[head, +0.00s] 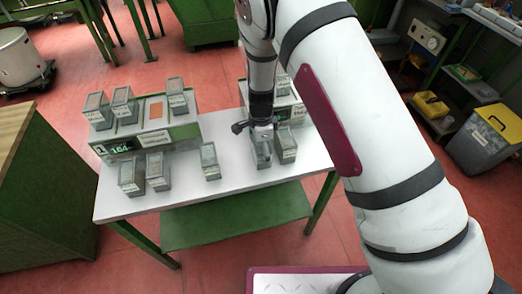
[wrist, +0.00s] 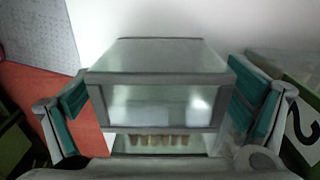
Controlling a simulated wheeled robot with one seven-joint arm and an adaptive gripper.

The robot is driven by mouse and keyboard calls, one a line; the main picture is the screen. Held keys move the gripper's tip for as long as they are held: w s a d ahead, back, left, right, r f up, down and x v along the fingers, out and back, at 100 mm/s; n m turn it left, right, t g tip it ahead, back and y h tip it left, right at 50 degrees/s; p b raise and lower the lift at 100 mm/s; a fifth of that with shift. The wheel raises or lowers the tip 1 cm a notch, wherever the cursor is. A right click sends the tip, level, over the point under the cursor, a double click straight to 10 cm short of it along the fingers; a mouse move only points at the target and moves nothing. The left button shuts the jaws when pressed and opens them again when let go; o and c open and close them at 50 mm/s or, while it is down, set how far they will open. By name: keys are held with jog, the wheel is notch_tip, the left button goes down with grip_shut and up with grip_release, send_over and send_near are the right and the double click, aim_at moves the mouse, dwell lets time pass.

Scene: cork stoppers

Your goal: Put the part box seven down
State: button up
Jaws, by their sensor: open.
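A grey part box with clear panels (head: 262,155) stands upright on the white table, right of its middle; I cannot read a number on it. My gripper (head: 255,127) is right above it, pointing down. In the wrist view this box (wrist: 157,100) is between the two teal-padded fingers of my gripper (wrist: 157,96). The fingers are open, one on each side, with a visible gap at least on the left. Small brown pieces show low in the box.
Another box (head: 285,145) stands close to its right, and one (head: 210,161) stands apart to its left. A green-and-white stand marked 164 (head: 170,138) holds several boxes beside an empty orange spot (head: 156,111). The table (head: 235,178) is bare at its front.

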notch_tip(320, 180, up, 11)
jog(key=shift+r+b, duration=0.1)
jog(key=shift+b, duration=0.2)
jog(key=s+d+r+n+t+y, duration=0.1)
jog(key=s+d+r+n, duration=0.4)
jog(key=r, duration=0.6)
jog(key=s+d+r+n+t+y, duration=0.15)
jog(key=s+d+r, duration=0.35)
jog(key=r, duration=0.6)
jog(key=s+d+r+n+t+h, duration=0.1)
jog(key=s+d+r+n, duration=0.2)
jog(key=s, duration=0.4)
jog(key=s+d+r+n+t+h, duration=0.1)
jog(key=s+d+r+n+t, duration=0.1)
jog(key=s+d+n, duration=0.3)
jog(key=s+d+r, duration=0.1)
jog(key=s+d, duration=0.1)
jog(key=s, duration=0.1)
jog(key=shift+s+r, duration=0.2)
jog(key=shift+h, duration=0.25)
